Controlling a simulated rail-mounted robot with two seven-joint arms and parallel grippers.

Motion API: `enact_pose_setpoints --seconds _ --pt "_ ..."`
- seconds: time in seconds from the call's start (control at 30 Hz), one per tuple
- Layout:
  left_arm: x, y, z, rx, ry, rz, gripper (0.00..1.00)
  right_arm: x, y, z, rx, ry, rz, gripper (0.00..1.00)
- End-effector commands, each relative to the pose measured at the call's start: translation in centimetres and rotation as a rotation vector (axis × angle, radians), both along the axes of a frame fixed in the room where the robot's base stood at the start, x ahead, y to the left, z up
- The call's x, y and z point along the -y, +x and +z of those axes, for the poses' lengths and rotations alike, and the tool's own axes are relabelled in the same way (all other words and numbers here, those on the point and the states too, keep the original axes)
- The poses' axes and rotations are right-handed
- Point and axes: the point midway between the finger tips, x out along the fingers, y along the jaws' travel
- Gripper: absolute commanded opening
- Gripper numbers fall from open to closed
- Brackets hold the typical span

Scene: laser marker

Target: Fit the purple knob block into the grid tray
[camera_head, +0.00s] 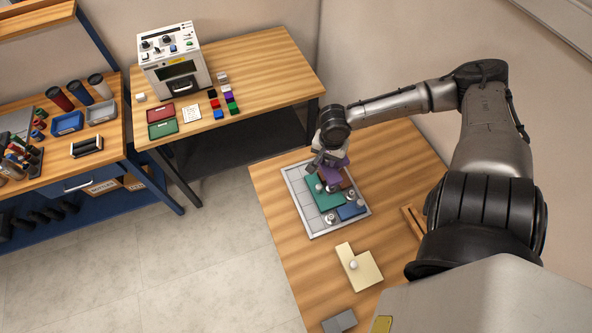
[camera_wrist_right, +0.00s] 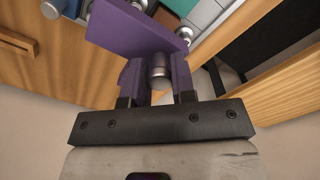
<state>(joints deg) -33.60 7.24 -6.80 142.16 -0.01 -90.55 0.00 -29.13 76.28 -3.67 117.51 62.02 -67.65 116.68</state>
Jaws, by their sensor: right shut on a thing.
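The purple knob block (camera_wrist_right: 128,30) is held by its metal knob (camera_wrist_right: 160,70) between the fingers of my right gripper (camera_wrist_right: 158,82). In the head view the purple block (camera_head: 335,167) is over the upper part of the grey grid tray (camera_head: 312,226), tilted, and partly hidden by my right gripper (camera_head: 326,162). I cannot tell whether it touches the tray or the blocks in it. The tray holds a green block (camera_head: 321,196), a blue block (camera_head: 350,211) and a brown block (camera_head: 346,180), with metal knobs. Bare tray cells show along the left side. My left gripper is not in view.
A cream L-shaped knob block (camera_head: 362,270) lies on the table below the tray, and a grey block (camera_head: 340,321) lies near the front. A wooden piece (camera_head: 413,222) is at the right. A white machine (camera_head: 175,60) stands on another table.

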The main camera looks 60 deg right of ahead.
Motion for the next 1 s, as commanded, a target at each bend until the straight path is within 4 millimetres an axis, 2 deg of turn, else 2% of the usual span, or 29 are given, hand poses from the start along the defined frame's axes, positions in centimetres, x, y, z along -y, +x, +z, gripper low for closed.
enact_pose_setpoints --seconds 0.03,0.1,0.37,0.7,1.0 --pt "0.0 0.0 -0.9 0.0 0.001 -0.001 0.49 -0.1 0.7 -0.6 0.008 0.001 -0.001 0.0" --pt "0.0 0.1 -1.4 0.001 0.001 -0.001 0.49 -0.4 1.4 -1.0 0.009 0.003 0.001 0.0" --pt "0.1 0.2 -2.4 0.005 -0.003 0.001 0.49 -1.1 4.2 -2.6 0.007 0.004 -0.001 0.0" --pt "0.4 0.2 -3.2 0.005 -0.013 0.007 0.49 -2.2 8.7 -5.2 0.005 0.003 0.001 0.0" --pt "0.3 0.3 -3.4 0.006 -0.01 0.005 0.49 -2.6 10.3 -6.2 0.002 0.001 0.003 0.0"
